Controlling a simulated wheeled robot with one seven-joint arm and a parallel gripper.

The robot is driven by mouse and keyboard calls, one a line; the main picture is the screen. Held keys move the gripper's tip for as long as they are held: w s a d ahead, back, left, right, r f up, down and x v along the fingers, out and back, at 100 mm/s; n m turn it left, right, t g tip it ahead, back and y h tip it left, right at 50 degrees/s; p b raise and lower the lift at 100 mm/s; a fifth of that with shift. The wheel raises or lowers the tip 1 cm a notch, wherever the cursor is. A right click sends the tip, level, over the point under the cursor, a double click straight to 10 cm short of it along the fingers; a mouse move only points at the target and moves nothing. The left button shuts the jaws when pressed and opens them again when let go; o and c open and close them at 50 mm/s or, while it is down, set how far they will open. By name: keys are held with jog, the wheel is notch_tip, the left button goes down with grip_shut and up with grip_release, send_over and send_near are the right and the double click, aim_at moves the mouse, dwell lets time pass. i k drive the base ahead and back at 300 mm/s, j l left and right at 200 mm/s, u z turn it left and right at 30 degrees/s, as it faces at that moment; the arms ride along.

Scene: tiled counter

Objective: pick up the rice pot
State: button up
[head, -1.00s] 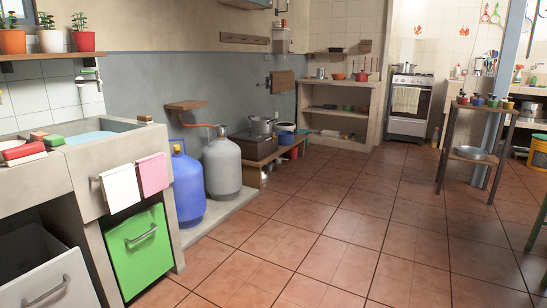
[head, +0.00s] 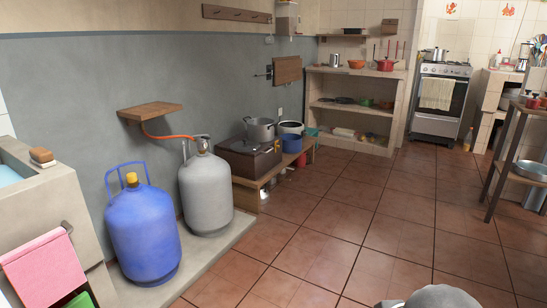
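Several pots are in the head view, and I cannot tell for certain which is the rice pot. A silver pot (head: 260,129) sits on a dark stove box (head: 247,157) on the low wooden bench. A white pot with a dark rim (head: 291,128) stands just behind it, above a blue bucket (head: 292,144). A red pot (head: 386,64) is on top of the tiled shelf unit at the back. Another silver pot (head: 435,54) is on the white cooker. A grey rounded part of my arm shows at the bottom edge; my gripper is not in view.
A blue gas cylinder (head: 142,229) and a grey one (head: 206,190) stand on a raised slab (head: 190,264) at left. A wooden rack (head: 512,165) stands at right. The tiled floor (head: 345,215) between is clear.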

aim_at(259, 129)
jog(key=i, duration=2.65)
jog(key=i+l+u, duration=0.2)
jog(key=i, duration=0.4)
jog(key=i+u, duration=0.25)
jog(key=i, duration=0.35)
jog(key=i+l+u, duration=0.2)
jog(key=i+l, duration=0.15)
jog(key=i, duration=0.2)
jog(key=i+l+u, duration=0.25)
jog(key=i, duration=0.3)
jog(key=l, duration=0.1)
